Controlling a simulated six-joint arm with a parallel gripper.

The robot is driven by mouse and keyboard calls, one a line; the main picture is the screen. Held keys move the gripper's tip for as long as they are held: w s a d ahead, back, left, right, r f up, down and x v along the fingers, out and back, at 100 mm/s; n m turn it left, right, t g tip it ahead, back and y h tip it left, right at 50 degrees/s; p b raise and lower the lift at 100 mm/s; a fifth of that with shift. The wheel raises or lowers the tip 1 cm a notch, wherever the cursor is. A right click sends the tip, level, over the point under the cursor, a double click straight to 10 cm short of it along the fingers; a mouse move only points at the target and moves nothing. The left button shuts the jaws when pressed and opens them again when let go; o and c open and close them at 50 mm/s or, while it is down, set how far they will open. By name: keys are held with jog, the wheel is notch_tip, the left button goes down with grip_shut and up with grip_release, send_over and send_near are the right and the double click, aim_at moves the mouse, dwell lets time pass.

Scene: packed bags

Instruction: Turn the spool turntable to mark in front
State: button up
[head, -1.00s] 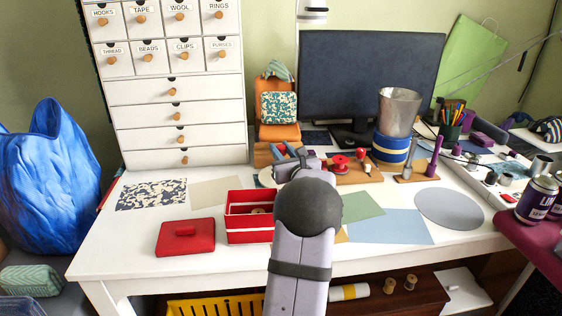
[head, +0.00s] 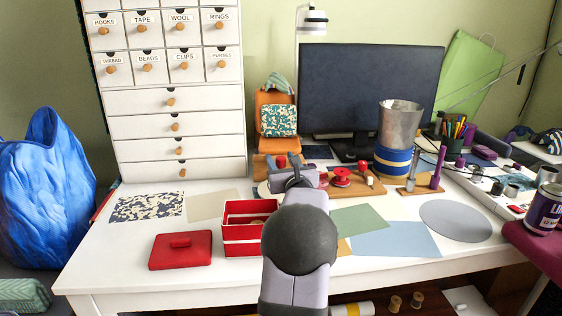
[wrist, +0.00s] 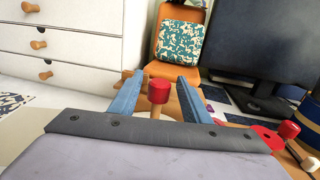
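The spool turntable is mostly hidden behind my arm in the head view; a pale round edge (head: 263,188) beside my gripper seems to be part of it. No mark on it can be made out. A wooden peg with a red cap (wrist: 158,91) stands upright in the wrist view, and its red top also shows in the head view (head: 281,161). My gripper (wrist: 159,78) has its two blue fingers apart, one on each side of the peg, with a gap on both sides. In the head view my gripper (head: 292,178) is low over the back of the table.
A red spool (head: 342,176) and a red knob (head: 362,165) stand on a wooden board to the right. An open red box (head: 240,234) and its red lid (head: 181,250) lie in front. An orange stand (head: 276,125) and the monitor (head: 368,90) are behind.

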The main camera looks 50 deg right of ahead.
notch_tip(320, 180, up, 10)
jog(key=shift+p, duration=1.1)
